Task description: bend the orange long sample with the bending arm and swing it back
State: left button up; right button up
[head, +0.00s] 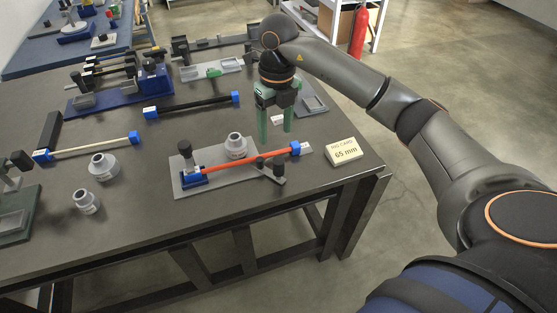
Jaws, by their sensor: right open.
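The orange long sample (245,158) lies across a grey bending plate (215,187) near the table's front. Its left end sits at a blue clamp (193,178) with a dark knob, and its right end has a blue cap (295,148). It looks straight. A grey round mandrel (236,146) stands just behind it. The bending arm, with a dark upright handle (279,169), is at the sample's right part, on its front side. My right gripper (275,132) is open and empty, pointing down behind the sample's right part. My left gripper is not in view.
A sign reading 65 mm (343,151) stands at the table's right edge. Two loose grey mandrels (103,167) stand at the left. A black sample (192,105) and a cream sample (95,146) lie behind. A blue fixture (120,92) stands further back.

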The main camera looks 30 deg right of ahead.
aim_at(278, 161)
jog(key=f, duration=0.8)
jog(key=d+f+p, duration=0.1)
jog(key=f, duration=0.3)
grip_shut()
dwell(0.4)
dwell(0.8)
